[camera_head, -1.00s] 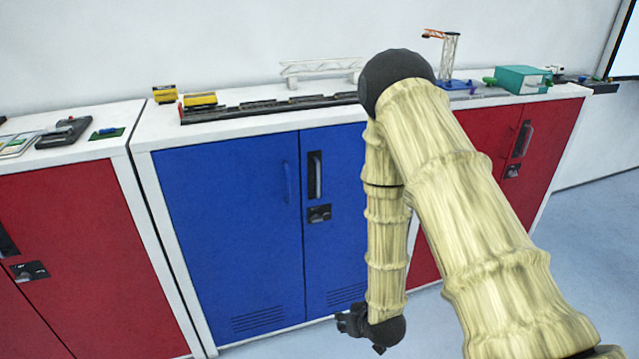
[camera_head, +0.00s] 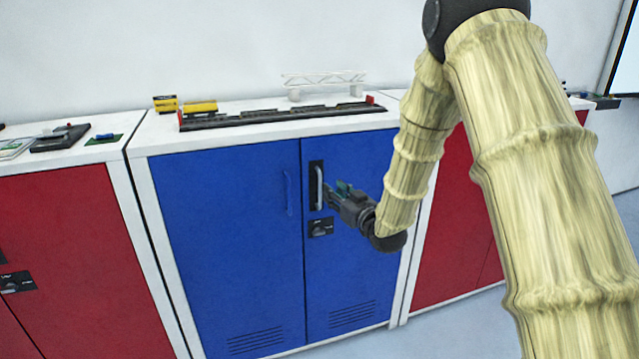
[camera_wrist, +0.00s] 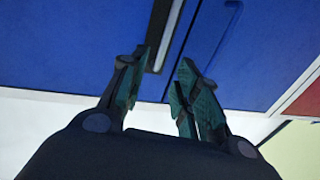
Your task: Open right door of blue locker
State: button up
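The blue locker has two doors, both shut. Its right door (camera_head: 345,275) carries a black recessed plate with an upright grey bar handle (camera_head: 319,188) and a dark lock (camera_head: 320,228) below it. My gripper (camera_head: 333,190) is just right of this handle, with its fingers pointing at it. In the wrist view, my gripper (camera_wrist: 164,62) is open, with green finger pads apart. The handle (camera_wrist: 170,38) shows ahead, roughly between the fingertips and closer to the left one. I cannot tell whether a finger touches it.
The left blue door (camera_head: 225,240) has a thin blue handle (camera_head: 288,190). Red lockers stand at left (camera_head: 60,250) and right (camera_head: 450,230). A model track (camera_head: 280,115), yellow blocks (camera_head: 185,105) and a white truss bridge (camera_head: 325,80) sit on the blue locker's top.

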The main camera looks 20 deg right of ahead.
jog(key=x, duration=0.8)
jog(key=shift+w+a, duration=0.1)
jog(key=shift+w, duration=0.2)
jog(key=shift+c, duration=0.5)
grip_shut()
